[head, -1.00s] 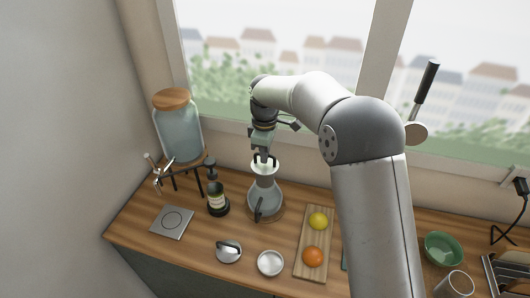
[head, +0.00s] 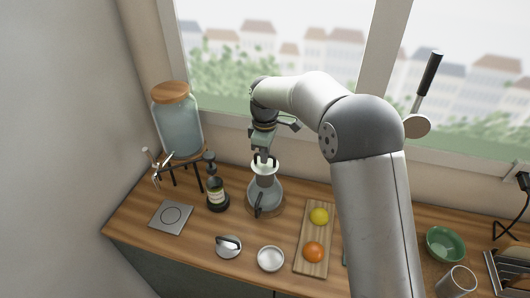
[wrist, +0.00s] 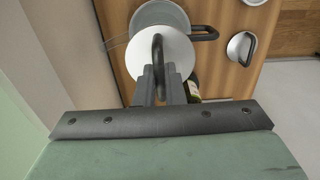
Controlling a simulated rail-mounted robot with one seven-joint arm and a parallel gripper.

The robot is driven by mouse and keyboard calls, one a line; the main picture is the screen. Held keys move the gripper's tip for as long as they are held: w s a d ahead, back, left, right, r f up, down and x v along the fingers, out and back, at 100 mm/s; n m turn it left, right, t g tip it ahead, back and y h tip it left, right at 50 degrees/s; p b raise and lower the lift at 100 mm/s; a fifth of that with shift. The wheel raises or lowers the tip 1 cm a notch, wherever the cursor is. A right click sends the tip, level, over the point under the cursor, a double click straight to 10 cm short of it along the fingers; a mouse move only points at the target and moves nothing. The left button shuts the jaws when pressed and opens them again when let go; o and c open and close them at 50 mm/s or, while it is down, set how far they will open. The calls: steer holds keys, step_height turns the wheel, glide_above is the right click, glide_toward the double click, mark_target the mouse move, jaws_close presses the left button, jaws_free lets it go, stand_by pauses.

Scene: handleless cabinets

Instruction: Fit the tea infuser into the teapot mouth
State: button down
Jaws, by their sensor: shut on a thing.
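The glass teapot (head: 262,199) stands on the counter on a round wooden base, its dark handle toward the front. The tea infuser (head: 264,170) has a wide pale top and hangs upright at the teapot's mouth. My gripper (head: 264,157) is directly above, shut on the infuser's dark loop. In the wrist view, the infuser's white round top (wrist: 176,50) lies just below the fingertips (wrist: 158,72) and covers part of the teapot (wrist: 165,13). The infuser's lower part seems to be in the teapot's neck; I cannot tell whether its rim touches the mouth.
A lid with a dark handle (head: 228,247) and a small white bowl (head: 270,259) are in front. A board (head: 315,235) with a lemon and an orange is to the right. A glass dispenser (head: 178,125) stands behind left.

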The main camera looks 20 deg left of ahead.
mark_target(265, 166)
steer(key=shift+f+b, duration=1.75)
steer(key=shift+f, duration=1.25)
steer(key=c, duration=1.4)
jaws_free()
steer(key=shift+c, duration=0.2)
step_height(265, 166, up, 18)
steer(key=b, duration=0.1)
steer(key=shift+f, duration=0.25)
